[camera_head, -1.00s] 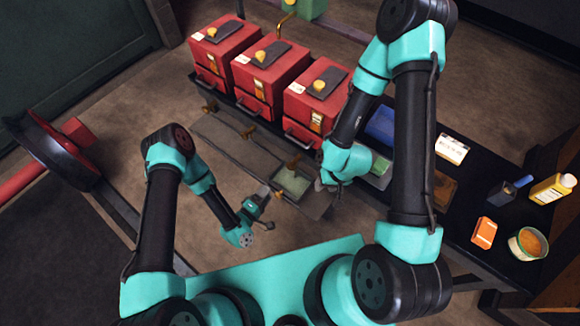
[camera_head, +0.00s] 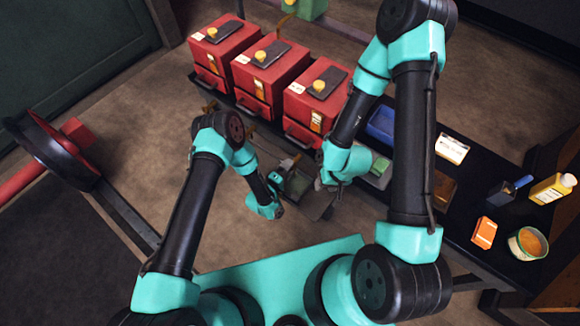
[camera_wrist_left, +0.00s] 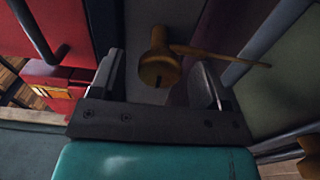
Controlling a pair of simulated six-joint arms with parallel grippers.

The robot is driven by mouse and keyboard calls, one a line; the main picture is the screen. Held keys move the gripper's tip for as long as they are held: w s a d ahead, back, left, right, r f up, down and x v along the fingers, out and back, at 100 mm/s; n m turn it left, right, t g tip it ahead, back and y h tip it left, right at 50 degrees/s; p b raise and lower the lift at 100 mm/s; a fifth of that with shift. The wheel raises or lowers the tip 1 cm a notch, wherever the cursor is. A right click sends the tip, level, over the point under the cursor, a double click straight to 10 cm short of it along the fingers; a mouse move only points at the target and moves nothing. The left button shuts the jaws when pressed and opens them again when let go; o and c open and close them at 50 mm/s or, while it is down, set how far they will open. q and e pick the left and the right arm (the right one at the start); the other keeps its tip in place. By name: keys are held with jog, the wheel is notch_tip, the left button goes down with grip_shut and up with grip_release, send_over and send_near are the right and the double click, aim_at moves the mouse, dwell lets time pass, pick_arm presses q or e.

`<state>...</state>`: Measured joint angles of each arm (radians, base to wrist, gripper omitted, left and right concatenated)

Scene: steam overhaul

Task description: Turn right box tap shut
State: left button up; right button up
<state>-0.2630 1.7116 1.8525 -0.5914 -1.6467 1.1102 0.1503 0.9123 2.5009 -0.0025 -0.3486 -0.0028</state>
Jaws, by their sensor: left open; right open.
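The right red box (camera_head: 314,105) stands at the right end of a row of red boxes. Its brass tap (camera_head: 296,159) sticks out low in front of it. In the left wrist view the tap (camera_wrist_left: 160,66) has a round body and a thin lever pointing right. My left gripper (camera_head: 287,172) is open at the tap. In its wrist view the open fingers (camera_wrist_left: 158,84) stand either side of the tap body, with gaps showing. Contact cannot be told. My right gripper (camera_head: 330,184) is open and empty, just right of the left one; its fingers are partly hidden.
The middle red box (camera_head: 268,70) and left red box (camera_head: 224,45) stand beyond. A black bench (camera_head: 470,185) at right carries a blue tray (camera_head: 382,122), a yellow bottle (camera_head: 552,188) and a tin (camera_head: 527,243). A red-and-black wheel (camera_head: 58,150) stands at left.

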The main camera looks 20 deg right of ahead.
pick_arm(q)
jog(key=shift+w+d, duration=0.4)
jog(key=shift+d, duration=0.15)
jog(key=shift+c, duration=0.5)
jog(key=c, duration=0.8)
